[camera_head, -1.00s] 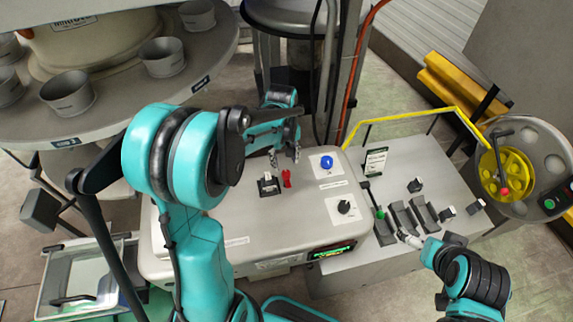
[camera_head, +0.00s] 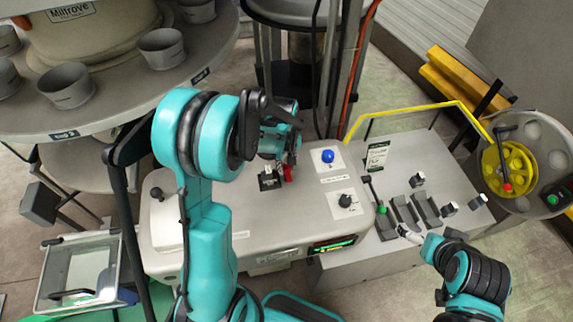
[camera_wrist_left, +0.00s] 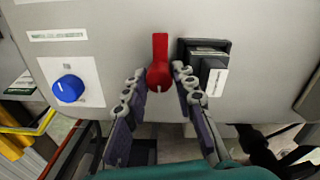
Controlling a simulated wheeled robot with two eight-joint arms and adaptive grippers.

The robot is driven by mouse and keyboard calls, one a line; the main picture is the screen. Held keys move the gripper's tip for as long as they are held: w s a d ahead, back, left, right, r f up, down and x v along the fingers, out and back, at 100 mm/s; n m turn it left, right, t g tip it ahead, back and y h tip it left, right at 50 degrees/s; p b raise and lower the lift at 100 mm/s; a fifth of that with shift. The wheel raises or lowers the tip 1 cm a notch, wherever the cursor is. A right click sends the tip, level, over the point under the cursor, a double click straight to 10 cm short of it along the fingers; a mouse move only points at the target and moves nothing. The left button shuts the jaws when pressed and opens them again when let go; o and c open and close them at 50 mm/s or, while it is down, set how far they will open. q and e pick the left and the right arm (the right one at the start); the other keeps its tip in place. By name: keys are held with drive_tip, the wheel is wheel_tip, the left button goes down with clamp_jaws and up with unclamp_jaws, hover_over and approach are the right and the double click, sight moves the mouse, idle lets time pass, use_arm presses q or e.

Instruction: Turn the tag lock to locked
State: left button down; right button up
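The tag lock appears to be the red lever (camera_wrist_left: 160,65) on the grey console top; in the head view it is partly covered by my gripper (camera_head: 288,174). In the left wrist view its narrow arm points up and its round hub sits between my fingers. A black tag holder with a white-faced tag (camera_wrist_left: 213,76) stands close to its right. My left gripper (camera_wrist_left: 157,88) is open, with one finger on each side of the red hub; contact is unclear.
A blue knob (camera_head: 327,156) and a black dial (camera_head: 345,200) are on the same console, right of the lever. A lower panel with dark cradles (camera_head: 403,210) and a yellow rail (camera_head: 400,115) lies to the right. A round table with grey cups (camera_head: 66,86) is at left.

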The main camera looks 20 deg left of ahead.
use_arm(q)
drive_tip(key=shift+m, duration=0.3)
drive_tip(key=m+b, duration=0.1)
drive_tip(key=m, duration=0.2)
drive_tip(key=shift+f+b, duration=0.1)
drive_tip(key=shift+b, duration=0.25)
drive_tip(key=m+b, duration=0.1)
drive_tip(key=m, duration=0.3)
drive_tip(key=shift+m, duration=0.4)
drive_tip(key=m+b, duration=0.1)
drive_tip(key=m, duration=0.3)
drive_tip(key=shift+m+g, duration=0.3)
drive_tip(key=m+b, duration=0.1)
drive_tip(key=m, duration=0.3)
drive_tip(key=shift+w+m, duration=0.1)
drive_tip(key=shift+m, duration=0.3)
drive_tip(key=c, duration=1.2)
unclamp_jaws()
